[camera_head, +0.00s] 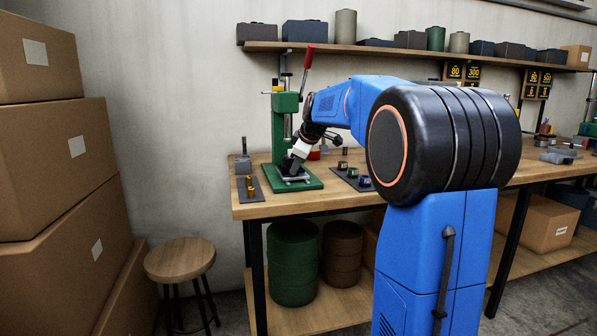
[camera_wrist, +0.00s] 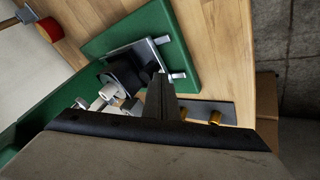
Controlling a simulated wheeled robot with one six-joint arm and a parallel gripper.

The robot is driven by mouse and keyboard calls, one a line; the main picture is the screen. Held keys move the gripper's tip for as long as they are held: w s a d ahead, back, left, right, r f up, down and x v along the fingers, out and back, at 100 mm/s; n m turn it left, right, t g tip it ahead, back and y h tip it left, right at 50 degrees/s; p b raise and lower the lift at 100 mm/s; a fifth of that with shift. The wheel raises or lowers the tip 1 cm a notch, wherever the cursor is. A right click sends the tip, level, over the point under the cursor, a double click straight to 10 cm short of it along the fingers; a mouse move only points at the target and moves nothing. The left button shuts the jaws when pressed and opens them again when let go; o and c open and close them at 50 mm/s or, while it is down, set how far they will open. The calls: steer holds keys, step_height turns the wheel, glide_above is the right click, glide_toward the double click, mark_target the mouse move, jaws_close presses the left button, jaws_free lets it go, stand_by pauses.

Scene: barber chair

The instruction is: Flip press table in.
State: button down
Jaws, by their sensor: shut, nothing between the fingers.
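The green press (camera_head: 285,130) stands on the left end of the workbench, with a red-handled lever (camera_head: 308,57) at its top. Its green base also shows in the wrist view (camera_wrist: 186,28). A silver press table plate (camera_head: 291,178) lies on the base, partly hidden by my gripper; its metal edge and pins show in the wrist view (camera_wrist: 140,58). A dark round part (camera_wrist: 122,72) sits by the plate. My gripper (camera_head: 291,168) is low at the front of the press, close to the plate. Its dark fingers are together (camera_wrist: 160,85) and empty; contact with the plate is unclear.
A dark mat with brass pieces (camera_head: 250,188) lies left of the press. A second mat with small cups (camera_head: 350,176) lies to its right. A wooden stool (camera_head: 180,258) stands before the bench; stacked cardboard boxes (camera_head: 60,150) fill the left.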

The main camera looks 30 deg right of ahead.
mark_target(290, 166)
steer(key=w, duration=0.2)
steer(key=w+d, duration=0.1)
steer(key=w, duration=0.2)
steer(key=shift+w+d, duration=0.35)
steer(key=shift+w, duration=0.05)
